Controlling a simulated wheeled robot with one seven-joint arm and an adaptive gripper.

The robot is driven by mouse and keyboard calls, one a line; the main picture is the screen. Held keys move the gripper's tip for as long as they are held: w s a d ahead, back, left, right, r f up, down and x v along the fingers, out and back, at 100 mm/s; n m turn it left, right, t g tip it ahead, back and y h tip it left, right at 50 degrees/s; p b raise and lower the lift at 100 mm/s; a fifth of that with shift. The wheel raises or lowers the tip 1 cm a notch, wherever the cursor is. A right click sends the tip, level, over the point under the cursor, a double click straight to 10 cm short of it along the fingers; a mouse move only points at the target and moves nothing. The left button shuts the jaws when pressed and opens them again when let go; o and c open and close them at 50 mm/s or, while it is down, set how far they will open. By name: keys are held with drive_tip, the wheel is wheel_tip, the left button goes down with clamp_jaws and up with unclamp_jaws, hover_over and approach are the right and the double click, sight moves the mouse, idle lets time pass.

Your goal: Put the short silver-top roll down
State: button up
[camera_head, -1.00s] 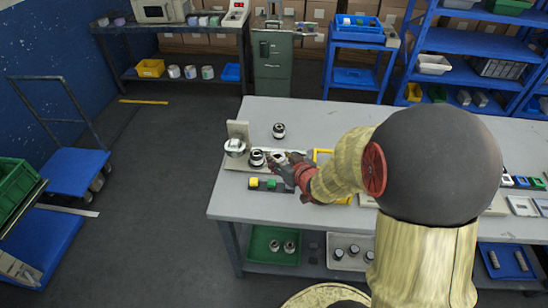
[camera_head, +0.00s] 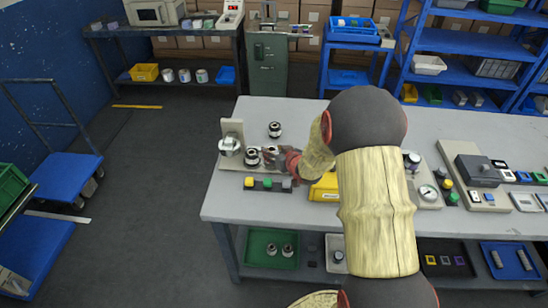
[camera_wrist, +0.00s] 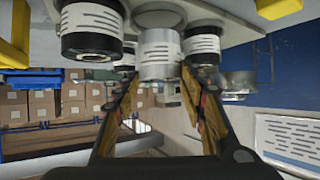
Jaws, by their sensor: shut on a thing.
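The short silver-top roll (camera_wrist: 160,52) has a white printed label and shows between the fingers of my gripper (camera_wrist: 162,84) in the wrist view. My gripper is shut on it. In the head view my gripper (camera_head: 274,154) is low over the station at the table's left end, and its fingers largely hide the held roll. A dark-ended roll (camera_head: 252,158) stands just left of it. In the wrist view one labelled roll (camera_wrist: 92,32) is on the left and another (camera_wrist: 203,44) on the right, close to the fingers. I cannot tell whether the held roll touches its support.
A dark-and-white roll (camera_head: 275,130) stands behind on the grey table (camera_head: 330,113). A silver cylinder (camera_head: 230,146) sits by an upright plate at the left. A button strip (camera_head: 266,184) lies in front, and a yellow block (camera_head: 323,187) is to the right.

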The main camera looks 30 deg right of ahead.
drive_tip(key=shift+f, duration=0.95)
drive_tip(key=shift+b, duration=0.3)
drive_tip(key=shift+f, duration=0.2)
drive_tip(key=o, duration=1)
drive_tip(key=shift+s, duration=0.1)
